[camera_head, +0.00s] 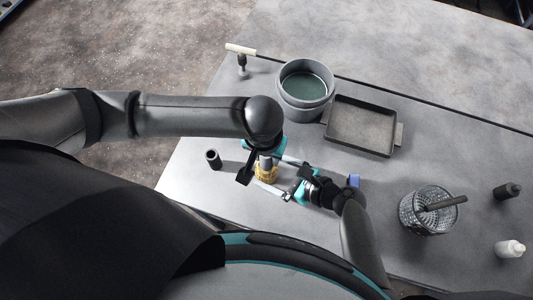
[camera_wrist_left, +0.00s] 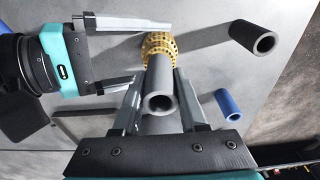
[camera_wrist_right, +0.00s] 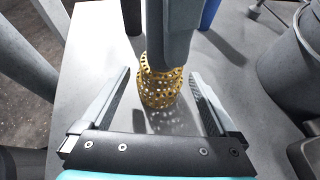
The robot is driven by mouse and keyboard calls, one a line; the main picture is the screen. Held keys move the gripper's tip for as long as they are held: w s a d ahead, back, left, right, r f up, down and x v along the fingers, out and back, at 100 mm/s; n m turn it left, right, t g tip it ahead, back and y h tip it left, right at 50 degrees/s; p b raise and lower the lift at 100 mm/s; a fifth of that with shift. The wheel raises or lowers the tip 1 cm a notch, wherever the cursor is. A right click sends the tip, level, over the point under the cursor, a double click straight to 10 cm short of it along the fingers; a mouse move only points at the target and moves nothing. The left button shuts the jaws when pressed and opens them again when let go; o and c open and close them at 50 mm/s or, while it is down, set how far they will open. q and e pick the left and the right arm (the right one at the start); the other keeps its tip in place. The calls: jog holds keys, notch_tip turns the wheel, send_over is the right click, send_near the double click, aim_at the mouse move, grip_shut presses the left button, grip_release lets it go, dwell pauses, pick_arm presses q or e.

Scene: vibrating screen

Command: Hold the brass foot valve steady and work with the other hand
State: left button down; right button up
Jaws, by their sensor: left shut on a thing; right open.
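The brass foot valve (camera_head: 266,173) stands over the near left part of the table, with a perforated yellow strainer below and a grey pipe above. My left gripper (camera_head: 264,156) is shut on the grey pipe (camera_wrist_left: 160,84), which is between its fingers in the left wrist view. My right gripper (camera_wrist_right: 160,76) is open, its fingers on either side of the strainer (camera_wrist_right: 160,88), with a gap visible on both sides. In the left wrist view the right fingers (camera_wrist_left: 150,52) reach in from the left. The head view partly hides the valve behind my left gripper.
A dark tube (camera_head: 213,159) stands left of the valve; a blue tube (camera_wrist_left: 228,108) shows nearby. A grey pot (camera_head: 304,108) and shallow tray (camera_head: 395,136) are behind. A T-handled tool (camera_head: 241,50) stands at the far left. A wire basket (camera_head: 420,224) and two bottles (camera_head: 508,190) (camera_head: 510,248) are at right.

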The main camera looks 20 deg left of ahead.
jog(key=shift+w+a+f, duration=0.15)
jog(key=shift+a+f, duration=0.1)
jog(key=shift+a, duration=0.2)
jog(key=shift+c, duration=0.3)
jog(key=c, duration=0.8)
jog(key=o, duration=0.8)
jog(key=shift+o, duration=0.2)
jog(key=c, duration=0.8)
